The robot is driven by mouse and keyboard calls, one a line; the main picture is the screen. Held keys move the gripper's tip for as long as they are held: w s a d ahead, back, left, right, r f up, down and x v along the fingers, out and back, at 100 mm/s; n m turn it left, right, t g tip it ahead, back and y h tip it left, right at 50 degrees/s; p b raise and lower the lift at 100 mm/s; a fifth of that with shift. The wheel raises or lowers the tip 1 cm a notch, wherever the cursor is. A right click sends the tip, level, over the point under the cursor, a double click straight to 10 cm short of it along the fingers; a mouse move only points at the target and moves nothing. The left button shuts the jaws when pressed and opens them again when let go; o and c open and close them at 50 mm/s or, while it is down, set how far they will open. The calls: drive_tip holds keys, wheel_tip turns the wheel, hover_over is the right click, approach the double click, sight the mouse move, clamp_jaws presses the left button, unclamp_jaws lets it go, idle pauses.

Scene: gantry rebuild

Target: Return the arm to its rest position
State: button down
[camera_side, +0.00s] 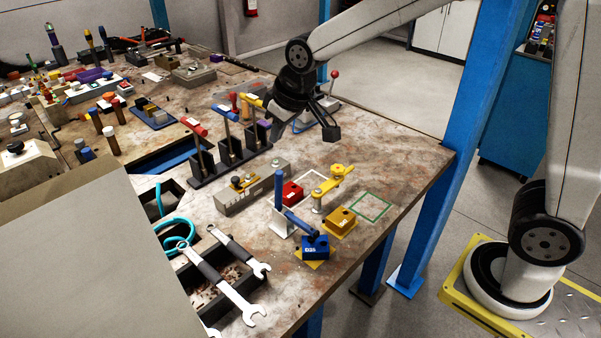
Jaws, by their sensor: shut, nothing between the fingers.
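My gripper (277,130) hangs at the end of my white arm, over the far middle part of the worn workbench (400,165). It points down and is shut with nothing in it. It is just right of the rack of upright hammers (228,150) and behind the grey block with a yellow part on it (250,188). I cannot tell how high its tips are above the bench or whether they touch anything.
Near the front right edge are a red block (292,193), a yellow clamp (333,180), a yellow block (340,221) and a blue block (316,248). A green square outline (373,207) is empty. A blue post (447,180) stands at right.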

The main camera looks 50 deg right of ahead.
drive_tip(key=shift+s+r, duration=0.15)
drive_tip(key=shift+r, duration=0.05)
drive_tip(key=s+d+f+m+g, duration=0.1)
drive_tip(key=s+d+f, duration=0.2)
drive_tip(key=s+f, duration=0.2)
drive_tip(key=s+d+f+m, duration=0.1)
drive_tip(key=s+d+f, duration=0.3)
drive_tip(key=s, duration=0.7)
wheel_tip(320, 180, down, 2)
drive_tip(key=shift+f+g+h, duration=0.1)
drive_tip(key=shift+g+h, duration=0.3)
